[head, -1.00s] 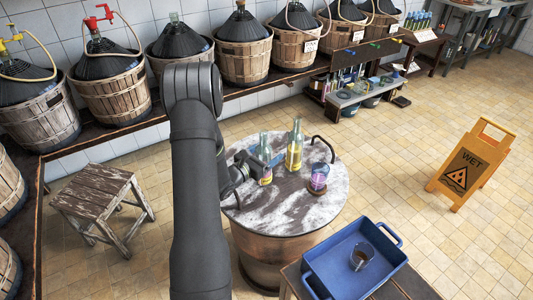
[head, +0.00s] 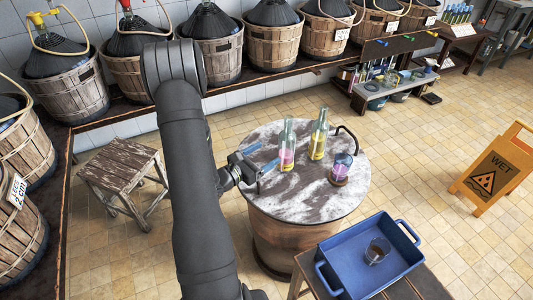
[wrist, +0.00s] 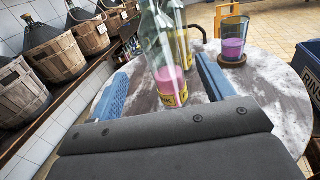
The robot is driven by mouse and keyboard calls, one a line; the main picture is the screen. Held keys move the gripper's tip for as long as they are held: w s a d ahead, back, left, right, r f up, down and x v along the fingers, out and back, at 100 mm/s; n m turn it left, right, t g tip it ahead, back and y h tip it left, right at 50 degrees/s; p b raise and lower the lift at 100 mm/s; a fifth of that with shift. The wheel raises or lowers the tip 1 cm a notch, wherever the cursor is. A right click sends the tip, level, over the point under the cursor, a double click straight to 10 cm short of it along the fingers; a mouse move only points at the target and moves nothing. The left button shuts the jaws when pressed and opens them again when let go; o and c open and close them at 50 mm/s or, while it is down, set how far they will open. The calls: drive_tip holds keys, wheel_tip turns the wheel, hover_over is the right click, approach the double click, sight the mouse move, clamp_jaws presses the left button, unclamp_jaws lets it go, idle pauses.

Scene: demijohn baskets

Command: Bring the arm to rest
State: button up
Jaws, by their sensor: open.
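My gripper (head: 259,159) is open and empty at the left edge of the round marble-topped table (head: 310,205). Its blue fingers (wrist: 112,96) are spread in the wrist view. A clear bottle with pink liquid and a yellow label (head: 287,150) stands upright on the table, just beyond the fingertips and apart from them in the head view. It also shows beyond the fingers in the wrist view (wrist: 169,80). My arm (head: 190,170) reaches up the middle of the head view and bends down to the table.
A second bottle (head: 318,135) with yellowish contents and a glass of pink liquid (head: 341,166) on a coaster stand behind. A blue tub (head: 335,280) holds another glass (head: 377,251). A stool (head: 122,165) stands left; a wet-floor sign (head: 490,178) stands right. Basketed demijohns line the wall.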

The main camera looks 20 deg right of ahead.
sight(291, 135)
drive_tip(key=shift+d, duration=0.15)
drive_tip(key=x, duration=1.2)
drive_tip(key=shift+f, duration=0.25)
drive_tip(key=shift+r, duration=1.35)
drive_tip(key=shift+f, duration=0.15)
